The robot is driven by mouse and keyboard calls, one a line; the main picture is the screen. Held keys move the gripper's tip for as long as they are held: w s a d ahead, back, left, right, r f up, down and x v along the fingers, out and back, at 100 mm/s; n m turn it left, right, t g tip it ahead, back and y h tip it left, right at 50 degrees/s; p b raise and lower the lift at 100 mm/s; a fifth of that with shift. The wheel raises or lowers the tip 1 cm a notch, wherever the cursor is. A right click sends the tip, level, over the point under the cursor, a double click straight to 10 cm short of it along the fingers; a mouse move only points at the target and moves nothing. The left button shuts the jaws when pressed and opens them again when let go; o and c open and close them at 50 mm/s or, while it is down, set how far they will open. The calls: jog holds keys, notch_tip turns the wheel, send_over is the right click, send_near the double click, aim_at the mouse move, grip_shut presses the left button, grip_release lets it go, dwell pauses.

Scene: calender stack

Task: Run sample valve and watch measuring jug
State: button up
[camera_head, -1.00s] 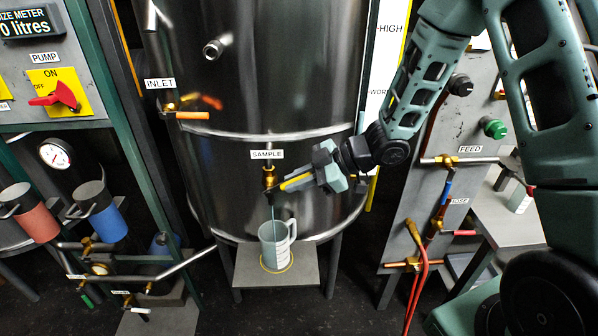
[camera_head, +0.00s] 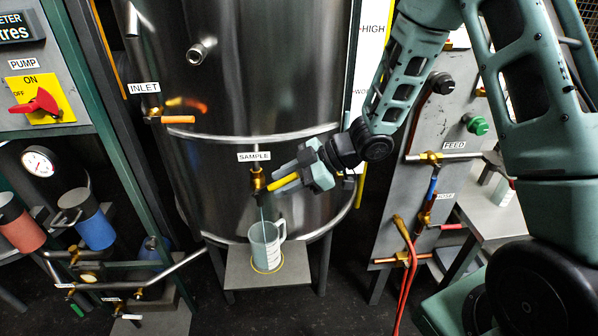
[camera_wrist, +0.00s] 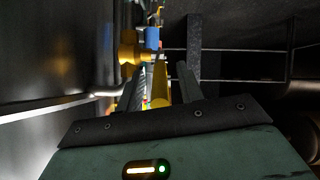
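The sample valve (camera_head: 257,179) is a brass tap on the steel tank, under the SAMPLE label (camera_head: 254,156). Its yellow handle (camera_head: 284,181) points right, toward my gripper. A thin bluish stream runs from its spout into the measuring jug (camera_head: 265,245), a pale, graduated, handled jug upright below it. The liquid level in the jug is hard to read. My gripper (camera_head: 296,176) is at the handle. In the wrist view the yellow handle (camera_wrist: 160,84) lies between my two fingers (camera_wrist: 160,92), which stand apart with a gap showing at its right side.
The jug stands on a small grey shelf (camera_head: 238,272), within a yellow ring. The inlet valve handle (camera_head: 178,120) is at upper left of the tank. A feed panel with red hoses (camera_head: 407,285) stands to the right. Blue and red pots (camera_head: 97,230) are at the left.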

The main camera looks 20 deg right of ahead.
jog(key=v, duration=1.7)
jog(key=shift+d, duration=0.1)
